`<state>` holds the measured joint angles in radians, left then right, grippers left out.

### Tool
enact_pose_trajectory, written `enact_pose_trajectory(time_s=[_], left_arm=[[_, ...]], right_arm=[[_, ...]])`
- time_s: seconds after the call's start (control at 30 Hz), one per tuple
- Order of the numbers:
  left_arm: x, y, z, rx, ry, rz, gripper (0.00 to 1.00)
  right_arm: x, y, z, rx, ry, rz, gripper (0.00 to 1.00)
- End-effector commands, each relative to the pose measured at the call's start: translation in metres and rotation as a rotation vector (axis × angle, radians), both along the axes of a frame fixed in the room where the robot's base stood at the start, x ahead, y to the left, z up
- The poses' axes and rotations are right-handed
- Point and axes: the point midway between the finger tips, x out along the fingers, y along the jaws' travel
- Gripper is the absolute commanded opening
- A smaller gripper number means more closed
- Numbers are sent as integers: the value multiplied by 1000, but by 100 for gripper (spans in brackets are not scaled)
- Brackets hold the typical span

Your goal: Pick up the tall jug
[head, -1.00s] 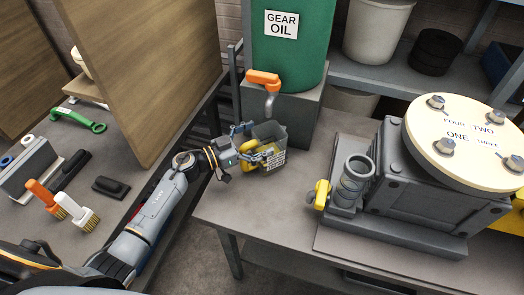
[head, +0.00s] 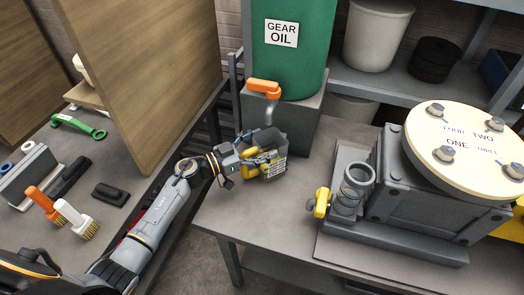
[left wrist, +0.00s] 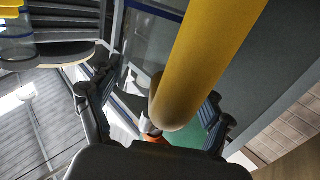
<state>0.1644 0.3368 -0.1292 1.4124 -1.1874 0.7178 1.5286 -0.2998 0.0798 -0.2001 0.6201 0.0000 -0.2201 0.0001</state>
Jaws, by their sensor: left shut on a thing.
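The tall jug is a dark grey, open-topped container (head: 274,141) with a yellow handle and a pale printed label. It stands upright on the grey bench, just below the orange-handled tap (head: 264,87) of the green drum. My left gripper (head: 257,161) is shut on the jug's yellow handle from the left side. In the left wrist view the thick yellow handle (left wrist: 208,55) runs between the two dark fingers (left wrist: 158,120). The fingers hide part of the jug's side. My right gripper is not in view.
The green gear oil drum (head: 292,55) sits on a grey stand (head: 298,115) behind the jug. A grey machine with a round cream cover (head: 470,150) and a yellow-handled pipe stub (head: 358,180) stands to the right. The bench front (head: 255,215) is clear.

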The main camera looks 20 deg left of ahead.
Motion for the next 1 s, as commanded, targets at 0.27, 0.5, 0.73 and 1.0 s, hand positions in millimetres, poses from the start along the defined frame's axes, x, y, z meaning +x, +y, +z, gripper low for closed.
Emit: enact_pose_trajectory(time_s=[0.27, 0.5, 0.73, 1.0], left_arm=[[0, 0, 23, 1, -6, -2, 17], [-19, 20, 32, 4, -1, 1, 17], [-61, 61, 30, 5, 2, 0, 17], [-107, 106, 32, 2, 1, -2, 17]], right_arm=[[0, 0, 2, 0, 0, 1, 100], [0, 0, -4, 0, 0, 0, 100], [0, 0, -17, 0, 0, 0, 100], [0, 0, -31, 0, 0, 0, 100]])
